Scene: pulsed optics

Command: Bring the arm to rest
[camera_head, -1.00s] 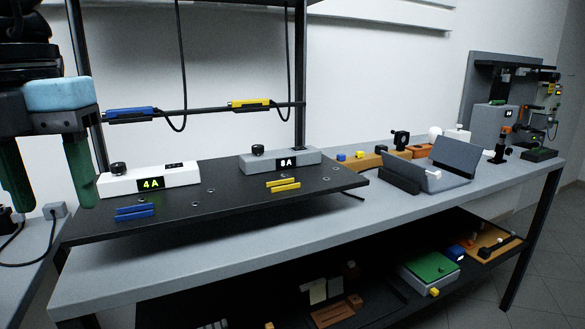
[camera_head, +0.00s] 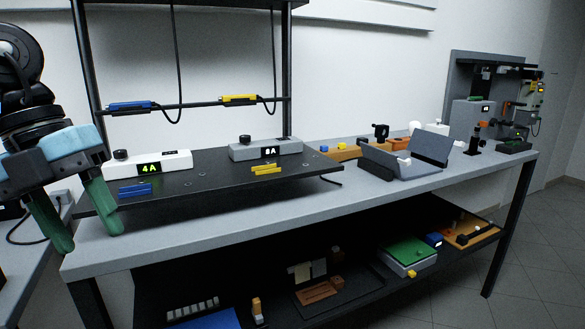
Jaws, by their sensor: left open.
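My left gripper (camera_head: 82,235) hangs at the left side of the head view, with a light blue body and two green fingers pointing down. The fingers stand apart with nothing between them. It is in front of the left end of the black board (camera_head: 215,187) on the grey bench and hides part of that corner. My right gripper is out of the picture.
A white 4A box (camera_head: 177,168), a grey 8A box (camera_head: 285,152), blue bars (camera_head: 135,190) and yellow bars (camera_head: 268,170) sit on the board. Black frame posts (camera_head: 283,80) rise behind. The bench's front strip (camera_head: 300,208) is clear; the lower shelf holds a green-topped box (camera_head: 410,250).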

